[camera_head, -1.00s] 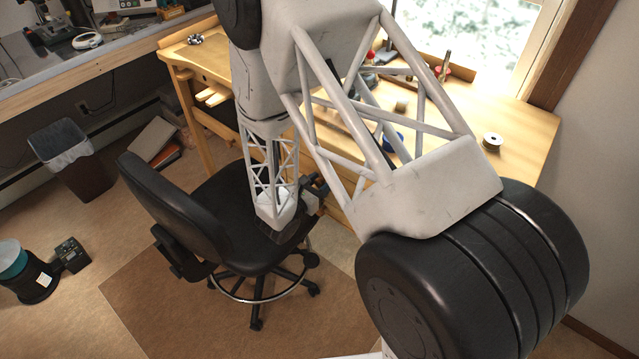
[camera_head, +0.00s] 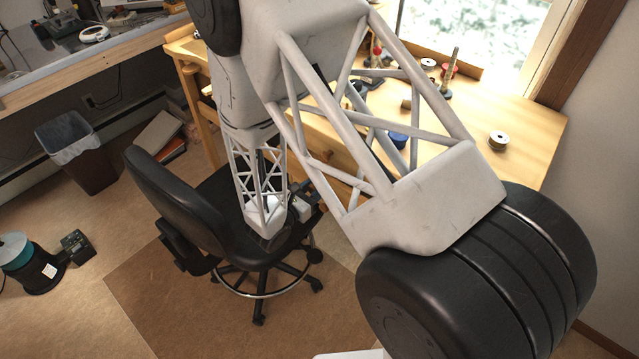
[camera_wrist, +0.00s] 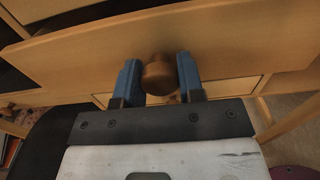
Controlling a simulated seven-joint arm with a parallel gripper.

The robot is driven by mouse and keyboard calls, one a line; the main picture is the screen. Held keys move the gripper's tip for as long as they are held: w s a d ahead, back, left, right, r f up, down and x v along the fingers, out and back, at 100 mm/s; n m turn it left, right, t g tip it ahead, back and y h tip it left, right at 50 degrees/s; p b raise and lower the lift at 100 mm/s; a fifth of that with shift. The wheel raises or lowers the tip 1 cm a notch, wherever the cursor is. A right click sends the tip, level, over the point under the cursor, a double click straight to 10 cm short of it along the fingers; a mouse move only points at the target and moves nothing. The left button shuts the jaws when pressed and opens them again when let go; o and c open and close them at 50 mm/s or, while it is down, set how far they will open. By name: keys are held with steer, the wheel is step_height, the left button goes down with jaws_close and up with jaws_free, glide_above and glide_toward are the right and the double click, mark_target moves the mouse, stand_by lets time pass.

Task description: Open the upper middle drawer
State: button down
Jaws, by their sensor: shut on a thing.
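In the wrist view, my gripper (camera_wrist: 159,64) has its two blue fingers on either side of a round brown wooden knob (camera_wrist: 160,78), shut on it. The knob sits on a wide light-wood drawer front (camera_wrist: 235,48), which runs across the picture. A dark gap shows above the drawer's top edge, so it stands at least partly open; how far, I cannot tell. In the head view, my gripper (camera_head: 303,200) is low at the workbench's front, above the chair seat. My arm hides the knob and most of the drawer fronts there.
A black swivel chair (camera_head: 190,205) stands close against my gripper, left and below it. The wooden workbench (camera_head: 520,125) carries a spool (camera_head: 498,140) and small tools. Another drawer front (camera_wrist: 225,90) shows below the held one. A waste bin (camera_head: 80,155) stands at the left.

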steer(key=shift+v, duration=1.75)
steer(key=c, duration=0.7)
jaws_free()
steer(key=shift+c, duration=0.2)
steer(key=shift+r, duration=0.2)
steer(key=s+d+r, duration=0.2)
steer(key=s, duration=0.5)
steer(key=s+d+r, duration=0.2)
steer(key=s, duration=0.6)
steer(key=shift+d+r, duration=0.3)
steer(key=shift+d, duration=0.1)
steer(key=shift+s, duration=0.1)
